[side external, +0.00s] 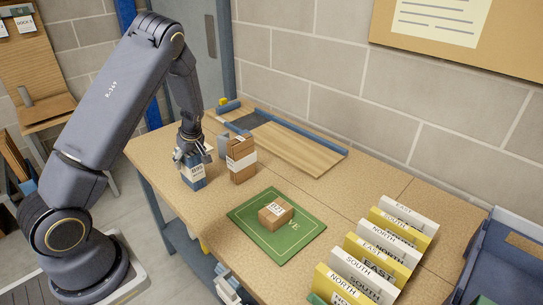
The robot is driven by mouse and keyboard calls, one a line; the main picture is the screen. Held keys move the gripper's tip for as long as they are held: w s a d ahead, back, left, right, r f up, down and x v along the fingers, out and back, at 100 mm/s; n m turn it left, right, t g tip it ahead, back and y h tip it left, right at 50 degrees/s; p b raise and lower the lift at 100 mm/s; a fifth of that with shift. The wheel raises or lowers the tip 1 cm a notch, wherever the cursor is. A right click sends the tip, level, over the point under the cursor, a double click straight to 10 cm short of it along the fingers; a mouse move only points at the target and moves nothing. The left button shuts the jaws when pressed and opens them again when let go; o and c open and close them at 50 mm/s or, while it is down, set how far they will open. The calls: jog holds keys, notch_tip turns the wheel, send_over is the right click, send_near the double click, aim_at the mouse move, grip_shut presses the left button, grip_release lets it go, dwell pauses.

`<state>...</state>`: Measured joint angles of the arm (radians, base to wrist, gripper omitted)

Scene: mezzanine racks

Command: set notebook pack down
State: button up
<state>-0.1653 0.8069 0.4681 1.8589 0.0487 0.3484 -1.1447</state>
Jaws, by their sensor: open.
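My gripper (189,156) points down at the left part of the table, at the top of a blue box with a white label (194,177). Its fingers are open, and I cannot tell whether they touch the box. The blue box stands upright on the table. A taller brown carton with a white band (241,165) stands just right of it. A small brown labelled box (275,216) lies on a green mat (262,243) at the middle. No label I can read marks any of these as the notebook pack.
A row of white and yellow labelled dividers (375,255) stands at the right front. A wooden board with blue edging (290,148) lies along the wall. A blue bin (510,255) is at the far right. The table (390,180) is bare between board and dividers.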

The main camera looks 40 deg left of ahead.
jog(key=v, duration=1.2)
jog(key=s+d+r+m+t+h, duration=0.2)
jog(key=d+r+m, duration=0.25)
jog(key=d, duration=0.25)
jog(key=s+d+r+m+t+h, duration=0.1)
jog(key=s+d+r+m, duration=0.15)
jog(key=d+r, duration=0.35)
jog(key=s+d+r+m+t+h, duration=0.1)
jog(key=s+d+r+m, duration=0.3)
jog(key=s+d+m, duration=0.7)
jog(key=shift+s+d+r+t, duration=0.25)
jog(key=shift+r+t, duration=0.05)
jog(key=shift+t, duration=0.5)
